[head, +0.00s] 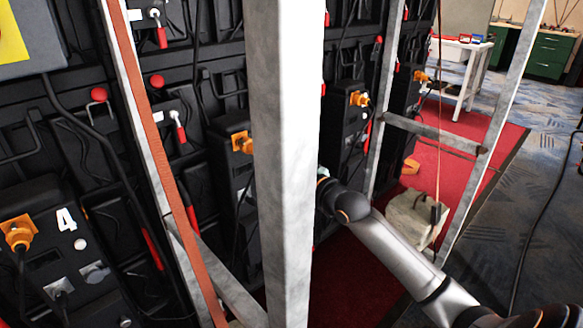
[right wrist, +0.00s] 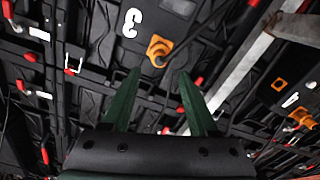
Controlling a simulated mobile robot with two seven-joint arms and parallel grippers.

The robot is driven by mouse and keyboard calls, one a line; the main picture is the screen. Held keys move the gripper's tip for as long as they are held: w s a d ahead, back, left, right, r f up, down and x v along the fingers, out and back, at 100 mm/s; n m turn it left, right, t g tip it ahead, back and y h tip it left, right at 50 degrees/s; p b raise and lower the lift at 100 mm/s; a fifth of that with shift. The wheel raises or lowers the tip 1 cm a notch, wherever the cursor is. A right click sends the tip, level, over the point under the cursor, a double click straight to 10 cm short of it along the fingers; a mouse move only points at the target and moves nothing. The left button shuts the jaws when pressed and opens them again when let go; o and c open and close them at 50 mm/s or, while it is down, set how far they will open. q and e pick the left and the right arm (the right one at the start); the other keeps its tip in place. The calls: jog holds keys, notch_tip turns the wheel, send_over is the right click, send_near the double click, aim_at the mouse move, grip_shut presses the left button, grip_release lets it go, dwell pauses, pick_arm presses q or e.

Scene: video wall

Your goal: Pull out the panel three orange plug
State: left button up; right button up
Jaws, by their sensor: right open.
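In the right wrist view, an orange plug (right wrist: 159,48) sits in the black panel marked 3 (right wrist: 150,16). My right gripper (right wrist: 159,73) has its two green fingers spread apart, with nothing between them. The plug shows just beyond the fingertips, roughly centred between them. In the head view my right arm (head: 395,245) reaches in from the lower right, and its gripper end is hidden behind the pale post. An orange plug (head: 242,143) shows just left of that post, but no number is readable there. My left gripper is not in view.
A pale metal post (head: 288,160) stands close in front of the panels. Panel 4 (head: 48,265) has its own orange plug (head: 18,233) at the left. More orange plugs (head: 358,98) sit farther right. A weight block (head: 415,217) rests on the red carpet (head: 492,140).

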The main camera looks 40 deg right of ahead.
jog(key=shift+s+d+p, duration=0.2)
jog(key=shift+s, duration=0.95)
jog(key=shift+s+d+p, duration=0.15)
jog(key=shift+s+p, duration=0.05)
jog(key=shift+s, duration=0.9)
jog(key=shift+d, duration=0.1)
